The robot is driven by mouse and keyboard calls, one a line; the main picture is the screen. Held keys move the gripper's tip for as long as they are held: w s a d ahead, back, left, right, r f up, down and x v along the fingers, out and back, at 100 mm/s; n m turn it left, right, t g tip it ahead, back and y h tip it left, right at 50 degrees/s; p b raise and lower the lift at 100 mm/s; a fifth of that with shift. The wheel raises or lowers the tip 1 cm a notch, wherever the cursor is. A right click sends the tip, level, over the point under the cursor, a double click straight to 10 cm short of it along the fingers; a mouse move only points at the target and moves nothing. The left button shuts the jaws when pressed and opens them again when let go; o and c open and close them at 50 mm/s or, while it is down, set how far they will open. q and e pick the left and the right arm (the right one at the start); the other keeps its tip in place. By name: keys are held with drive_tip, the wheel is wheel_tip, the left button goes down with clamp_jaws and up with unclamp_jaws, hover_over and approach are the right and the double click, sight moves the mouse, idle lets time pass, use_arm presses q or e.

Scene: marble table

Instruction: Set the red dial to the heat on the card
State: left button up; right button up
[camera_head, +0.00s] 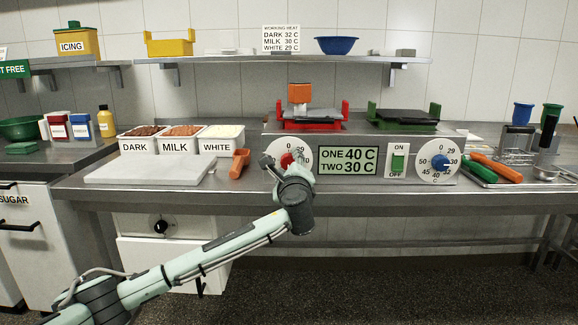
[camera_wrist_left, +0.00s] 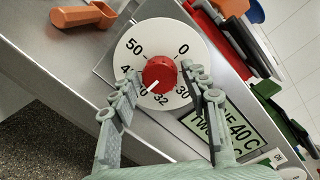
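The red dial (camera_wrist_left: 160,73) has a white scale plate (camera_wrist_left: 132,50); in the head view the dial (camera_head: 287,160) is partly hidden by my arm. Its white pointer aims at the lower left, between a partly covered forties number and the 32 mark. My left gripper (camera_wrist_left: 159,75) is open, with a fingertip on either side of the knob and small apparent gaps. The heat card (camera_head: 281,39) above the shelf reads DARK 32 C, MILK 30 C, WHITE 29 C. The sign (camera_head: 347,160) reads ONE 40 C, TWO 30 C. My right gripper is not in view.
A blue dial (camera_head: 439,162) and green ON/OFF switch (camera_head: 398,163) sit right of the sign. An orange scoop (camera_head: 239,163) lies left of the red dial. Tubs marked DARK, MILK and WHITE (camera_head: 216,140) stand behind a white board (camera_head: 150,171).

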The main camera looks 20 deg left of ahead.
use_arm(q)
drive_tip(key=c, duration=0.8)
drive_tip(key=shift+o, duration=0.2)
drive_tip(key=shift+n, duration=0.3)
drive_tip(key=n, duration=0.4)
drive_tip(key=shift+f+b, duration=0.1)
drive_tip(key=shift+b, duration=0.2)
drive_tip(key=n, duration=0.4)
drive_tip(key=shift+n+g+h, duration=0.3)
drive_tip(key=n, duration=0.4)
drive_tip(key=shift+h, duration=0.3)
drive_tip(key=shift+a+n+h, duration=0.1)
drive_tip(key=shift+n+h, duration=0.2)
drive_tip(key=shift+n, duration=1.5)
drive_tip(key=shift+r, duration=0.2)
